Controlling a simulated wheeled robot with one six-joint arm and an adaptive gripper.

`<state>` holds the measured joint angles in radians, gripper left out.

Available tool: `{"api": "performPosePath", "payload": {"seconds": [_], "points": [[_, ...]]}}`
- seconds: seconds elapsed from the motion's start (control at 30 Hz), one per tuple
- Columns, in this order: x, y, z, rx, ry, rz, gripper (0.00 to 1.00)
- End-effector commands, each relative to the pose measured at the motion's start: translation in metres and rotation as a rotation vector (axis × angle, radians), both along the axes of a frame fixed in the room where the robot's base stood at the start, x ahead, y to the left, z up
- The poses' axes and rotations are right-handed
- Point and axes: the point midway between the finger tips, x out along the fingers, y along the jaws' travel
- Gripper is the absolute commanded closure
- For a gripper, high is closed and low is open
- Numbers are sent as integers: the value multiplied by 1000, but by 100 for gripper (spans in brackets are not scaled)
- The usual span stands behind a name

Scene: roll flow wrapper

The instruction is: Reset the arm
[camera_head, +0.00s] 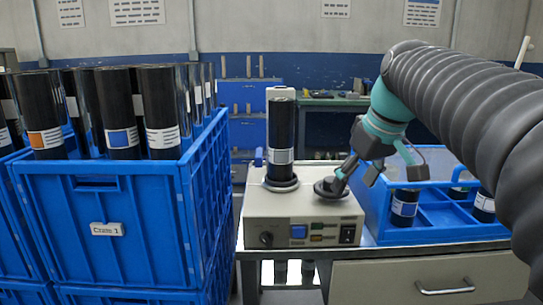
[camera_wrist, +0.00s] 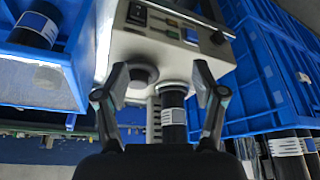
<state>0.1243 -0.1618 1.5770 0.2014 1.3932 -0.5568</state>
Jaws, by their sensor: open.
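My gripper (camera_head: 356,178) is open with nothing between its fingers, above the right side of the beige machine (camera_head: 290,212) in the head view. In the wrist view my gripper (camera_wrist: 161,82) shows two spread fingers. A black roll with a white label (camera_head: 281,125) stands upright on the machine's left round base (camera_head: 281,184). The roll also shows beyond the fingers in the wrist view (camera_wrist: 173,118). A dark round pad (camera_head: 330,189) on the machine's right holds no roll; one finger partly overlaps it in the head view. I cannot tell whether they touch.
A blue crate (camera_head: 120,235) labelled "Crate 1" holds several upright rolls at left. A blue divided bin (camera_head: 432,232) with several rolls stands right of the machine on the table. A drawer (camera_head: 430,280) is below. Wall and blue cabinets lie behind.

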Motion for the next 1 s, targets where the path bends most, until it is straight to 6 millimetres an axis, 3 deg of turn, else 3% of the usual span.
{"api": "performPosePath", "payload": {"seconds": [0.1, 0.27, 0.5, 0.73, 1.0], "points": [[-38, 6, -28, -1, -10, -90, 31], [-84, 9, -73, -1, -32, -205, 31], [-148, 11, -150, 11, -72, -349, 31], [-181, 9, -197, 22, -98, -419, 31], [-185, 8, -204, 25, -101, -431, 31]]}}
